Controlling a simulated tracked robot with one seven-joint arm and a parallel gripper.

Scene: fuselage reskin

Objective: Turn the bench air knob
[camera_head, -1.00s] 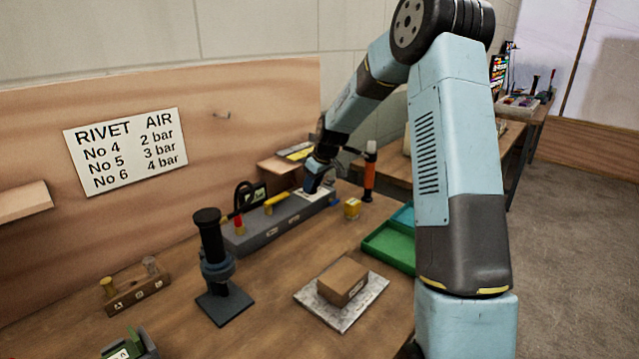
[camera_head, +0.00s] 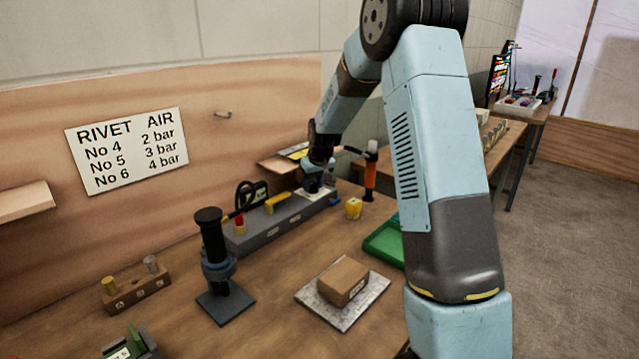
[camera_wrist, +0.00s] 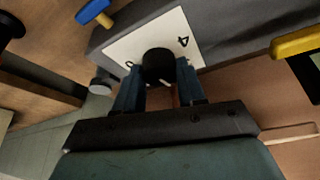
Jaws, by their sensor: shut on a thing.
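The bench air knob (camera_wrist: 158,65) is a round black knob in front of a white dial plate (camera_wrist: 190,55) in the wrist view. A figure 4 shows on the plate, and part of another mark shows at its left. My gripper (camera_wrist: 158,82) is shut on the knob, one blue-grey finger on each side. In the head view my gripper (camera_head: 318,180) is at the far right end of the grey manifold block (camera_head: 265,228), over the white plate. The knob itself is hidden there by my gripper.
A yellow lever (camera_head: 278,202) and a blue handle (camera_wrist: 92,11) are close by. An orange-handled tool (camera_head: 370,172) stands just right of my gripper. A yellow block (camera_head: 353,208), a green tray (camera_head: 385,243) and a black post tool (camera_head: 214,255) are on the bench. A sign (camera_head: 128,148) lists pressures.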

